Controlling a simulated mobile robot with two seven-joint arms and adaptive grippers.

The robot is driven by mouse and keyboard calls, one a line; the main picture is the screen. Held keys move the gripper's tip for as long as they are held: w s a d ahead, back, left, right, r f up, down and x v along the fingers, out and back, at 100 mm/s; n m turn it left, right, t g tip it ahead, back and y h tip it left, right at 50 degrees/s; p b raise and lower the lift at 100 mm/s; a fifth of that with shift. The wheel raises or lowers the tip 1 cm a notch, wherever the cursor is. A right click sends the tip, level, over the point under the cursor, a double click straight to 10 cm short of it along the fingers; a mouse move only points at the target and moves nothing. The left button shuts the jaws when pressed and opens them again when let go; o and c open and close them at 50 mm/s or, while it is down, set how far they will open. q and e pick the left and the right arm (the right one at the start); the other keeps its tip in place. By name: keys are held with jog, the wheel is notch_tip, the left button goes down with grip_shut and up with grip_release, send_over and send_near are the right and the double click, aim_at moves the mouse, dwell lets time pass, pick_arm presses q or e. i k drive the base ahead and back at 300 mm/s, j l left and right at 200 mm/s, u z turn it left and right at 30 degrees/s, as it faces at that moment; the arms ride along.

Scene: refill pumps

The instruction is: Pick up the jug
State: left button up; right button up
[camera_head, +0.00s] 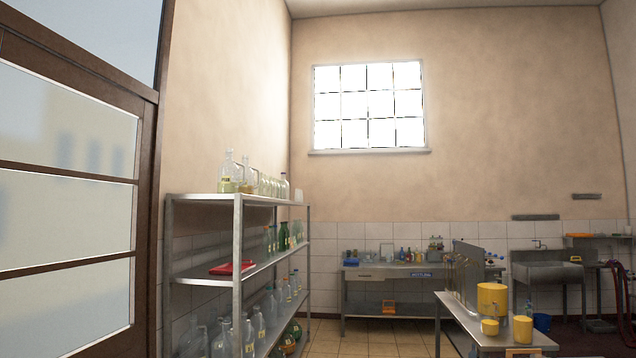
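No arm or gripper of mine shows in the head view. I cannot tell for sure which thing is the jug.
A metal shelf rack (238,270) with several glass bottles stands at the left. A workbench (375,273) stands under the window, and a sink (546,270) at the back right. Tiled floor (385,338) shows between rack and table. A glazed door (65,200) is far left.

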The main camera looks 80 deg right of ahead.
aim_at(248, 188)
jog(key=z, duration=2.05)
jog(key=u, duration=3.5)
jog(key=z, duration=3.5)
